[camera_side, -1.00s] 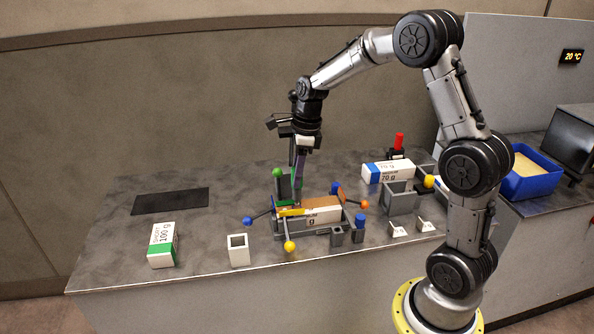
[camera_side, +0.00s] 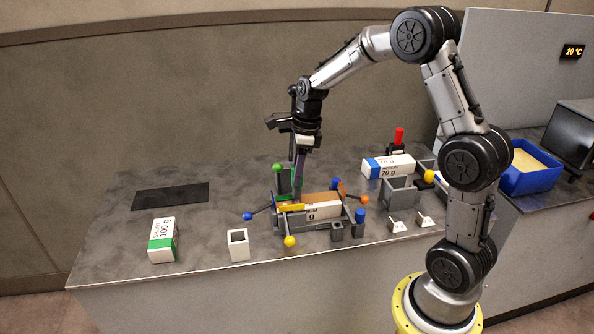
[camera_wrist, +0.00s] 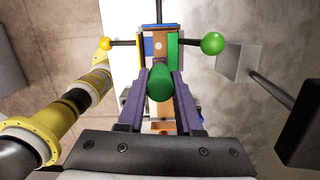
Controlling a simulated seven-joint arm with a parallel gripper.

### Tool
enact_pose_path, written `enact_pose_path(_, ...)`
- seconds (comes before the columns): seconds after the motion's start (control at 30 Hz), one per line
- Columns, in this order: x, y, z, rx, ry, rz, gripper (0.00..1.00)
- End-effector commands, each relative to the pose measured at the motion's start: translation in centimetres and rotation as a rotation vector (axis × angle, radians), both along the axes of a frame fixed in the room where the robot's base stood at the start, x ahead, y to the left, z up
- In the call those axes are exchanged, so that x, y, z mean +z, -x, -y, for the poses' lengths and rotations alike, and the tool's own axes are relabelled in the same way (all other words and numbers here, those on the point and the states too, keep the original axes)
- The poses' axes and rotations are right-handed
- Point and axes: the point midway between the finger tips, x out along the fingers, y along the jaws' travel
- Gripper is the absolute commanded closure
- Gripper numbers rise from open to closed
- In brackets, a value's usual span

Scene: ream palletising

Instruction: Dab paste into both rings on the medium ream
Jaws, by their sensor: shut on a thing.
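The ream in the fixture, white with a brown top (camera_side: 322,199), lies flat; its end label is partly hidden and reads something like "UM" and "g". Its brown top also shows in the wrist view (camera_wrist: 160,30), with a small white round spot on it. My gripper (camera_side: 298,186) points down above the left part of this ream. The two rings cannot be made out clearly.
The fixture's ball-ended levers, blue (camera_side: 248,216), yellow (camera_side: 290,241) and green (camera_side: 278,168), surround the ream. A blue-striped 70 g ream (camera_side: 389,167) lies behind right. A green-striped 100 g ream (camera_side: 162,240) and white open box (camera_side: 238,245) stand front left. A black mat (camera_side: 170,196) lies far left.

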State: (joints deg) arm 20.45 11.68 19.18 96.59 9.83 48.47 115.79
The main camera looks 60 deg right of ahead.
Motion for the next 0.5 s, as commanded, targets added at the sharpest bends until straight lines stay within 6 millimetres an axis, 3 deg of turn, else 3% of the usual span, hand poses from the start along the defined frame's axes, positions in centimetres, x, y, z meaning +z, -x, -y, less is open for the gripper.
enact_pose_path(0.2,0.1,0.0,0.0,0.000,0.000,0.001,1.00)
enact_pose_path(0.5,2.7,0.0,0.0,0.001,0.001,0.002,1.00)
